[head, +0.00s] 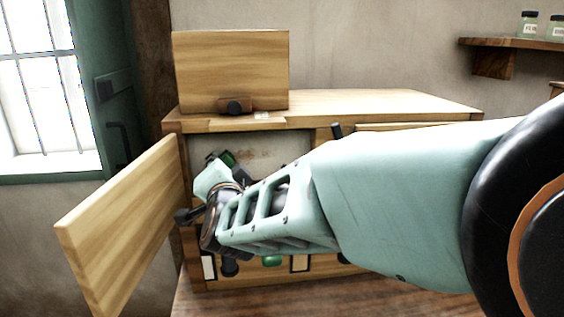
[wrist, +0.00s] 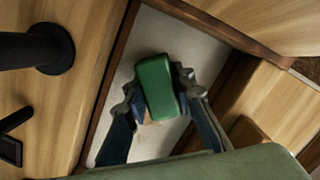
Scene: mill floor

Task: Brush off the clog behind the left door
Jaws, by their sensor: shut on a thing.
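The left door (head: 120,230) stands swung open to the left of the wooden cabinet. Behind it is a pale back panel (head: 285,147) with faint reddish-brown marks (head: 245,155), possibly what shows of the clog. My gripper (wrist: 160,92) is at the opening, shut on a green block-shaped thing, probably the brush (wrist: 158,86), with one finger on each side. In the wrist view the brush is over the pale panel (wrist: 185,38). A small tan patch (wrist: 150,122) shows beside its lower end. Any bristles and their contact with the panel are hidden.
A wooden flap (head: 231,68) stands upright on the cabinet top (head: 390,103). My arm hides much of the cabinet's right front. A barred window (head: 45,80) is at left, and a shelf with jars (head: 528,25) is at upper right.

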